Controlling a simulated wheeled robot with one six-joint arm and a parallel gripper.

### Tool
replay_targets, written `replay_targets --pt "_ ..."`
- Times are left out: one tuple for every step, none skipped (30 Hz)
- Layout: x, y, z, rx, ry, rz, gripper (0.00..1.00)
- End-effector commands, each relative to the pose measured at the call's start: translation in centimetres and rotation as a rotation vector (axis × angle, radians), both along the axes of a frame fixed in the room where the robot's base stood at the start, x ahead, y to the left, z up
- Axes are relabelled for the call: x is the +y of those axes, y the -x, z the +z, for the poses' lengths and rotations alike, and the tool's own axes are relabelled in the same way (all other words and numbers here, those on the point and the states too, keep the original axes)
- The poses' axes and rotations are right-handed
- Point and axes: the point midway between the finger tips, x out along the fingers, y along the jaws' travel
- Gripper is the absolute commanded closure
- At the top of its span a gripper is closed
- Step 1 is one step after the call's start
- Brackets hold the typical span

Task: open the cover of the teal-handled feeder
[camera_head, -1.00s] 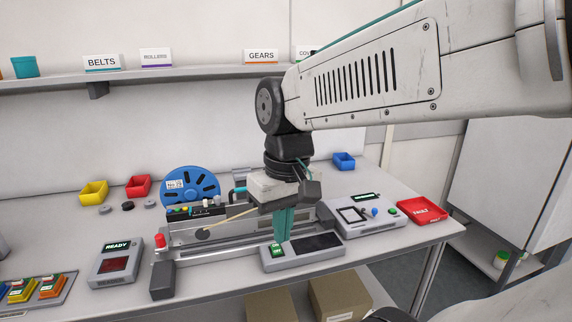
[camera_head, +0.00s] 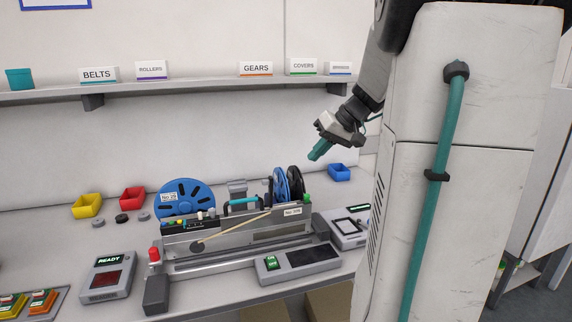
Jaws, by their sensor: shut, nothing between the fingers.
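The feeder (camera_head: 280,222) is a long grey unit lying along a rail on the bench, with a "No. 309" label at its right end. Its teal handle (camera_head: 243,202) sits on top, left of the reels. A tan strip (camera_head: 237,228) slants across its near face. I cannot clearly make out the cover's edges or whether it is raised. My gripper (camera_head: 316,154) has teal fingers, shut and empty. It appears in the air above and right of the handle, apart from the feeder.
A large blue reel (camera_head: 185,198) stands at the feeder's left end, and blue and black reels (camera_head: 287,184) behind its right part. Yellow (camera_head: 87,207), red (camera_head: 132,199) and blue (camera_head: 339,172) bins line the back.

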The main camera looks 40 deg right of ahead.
Motion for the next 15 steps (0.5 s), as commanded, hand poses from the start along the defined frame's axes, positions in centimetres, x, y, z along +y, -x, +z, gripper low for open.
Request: replay_targets --pt "0.3 -0.4 -0.6 0.002 -0.002 0.003 1.0" --pt "0.4 -0.7 -1.0 0.003 -0.002 0.003 1.0" --pt "0.7 -1.1 -1.6 0.003 -0.003 0.003 1.0" --pt "0.8 -1.5 -2.1 0.003 -0.004 0.003 1.0" --pt "1.0 -1.8 -2.7 0.004 -0.005 0.004 1.0" --pt "1.2 -2.3 -3.4 0.004 -0.004 0.003 1.0" --pt "1.4 -2.7 -3.9 0.005 -0.004 0.004 1.0" --pt "1.6 -3.1 -4.4 0.005 -0.004 0.004 1.0" --pt "1.8 -3.5 -5.2 0.006 -0.005 0.003 1.0" --pt "2.0 -3.9 -5.6 0.005 -0.005 0.003 1.0" --pt "2.1 -4.3 -6.1 0.005 -0.004 0.004 1.0" --pt "2.3 -4.7 -6.8 0.006 -0.004 0.003 1.0" --pt "2.5 -5.0 -7.3 0.006 -0.004 0.004 1.0" --pt "2.8 -5.3 -7.5 0.005 -0.003 0.005 1.0" --pt "3.5 -5.6 -7.1 0.002 0.0 0.005 1.0"
